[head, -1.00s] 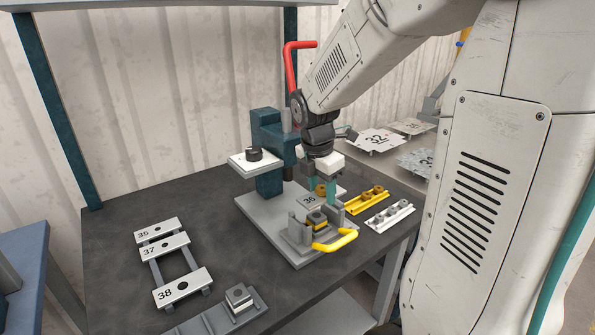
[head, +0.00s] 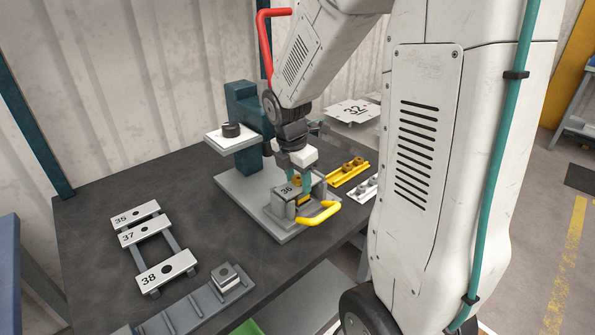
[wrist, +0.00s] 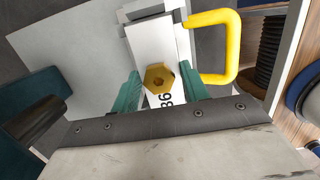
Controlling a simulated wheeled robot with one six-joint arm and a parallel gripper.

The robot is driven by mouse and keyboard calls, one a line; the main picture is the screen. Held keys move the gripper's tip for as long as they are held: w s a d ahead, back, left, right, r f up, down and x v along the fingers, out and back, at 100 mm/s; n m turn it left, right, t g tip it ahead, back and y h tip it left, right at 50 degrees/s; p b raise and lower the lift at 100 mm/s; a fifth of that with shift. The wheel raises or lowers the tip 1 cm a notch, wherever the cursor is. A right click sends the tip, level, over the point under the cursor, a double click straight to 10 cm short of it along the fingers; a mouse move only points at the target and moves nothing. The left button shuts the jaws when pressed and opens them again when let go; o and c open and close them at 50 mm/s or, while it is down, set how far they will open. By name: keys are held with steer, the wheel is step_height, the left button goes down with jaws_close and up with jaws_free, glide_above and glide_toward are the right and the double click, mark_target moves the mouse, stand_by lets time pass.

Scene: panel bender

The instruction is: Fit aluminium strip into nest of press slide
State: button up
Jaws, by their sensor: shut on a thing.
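The aluminium strip (head: 287,189), marked 36, is in my gripper (head: 300,181). The strip also shows in the wrist view (wrist: 153,101) between the two teal fingers (wrist: 160,86), which are shut on its sides. A brass hexagonal piece (wrist: 159,78) with a dark centre shows on the strip. The press slide has a yellow handle (head: 318,213) and stands in front of the press. The strip is over or at the slide's grey nest (head: 282,212). I cannot tell whether it touches or is seated, as the strip and fingers hide the inside of the nest.
The green press (head: 243,106) with its red lever (head: 265,45) stands behind. Strips 35, 37 and 38 lie on a rack (head: 139,238) at the left. A yellow holder (head: 348,173) and a white one (head: 364,188) stand to the right.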

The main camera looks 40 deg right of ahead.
steer(key=shift+f, duration=0.3)
steer(key=shift+f, duration=0.2)
stand_by(0.6)
steer(key=o, duration=1.1)
steer(key=r, duration=0.5)
steer(key=a+r, duration=0.1)
steer(key=r, duration=0.1)
steer(key=shift+a+r, duration=0.1)
steer(key=shift+r, duration=0.25)
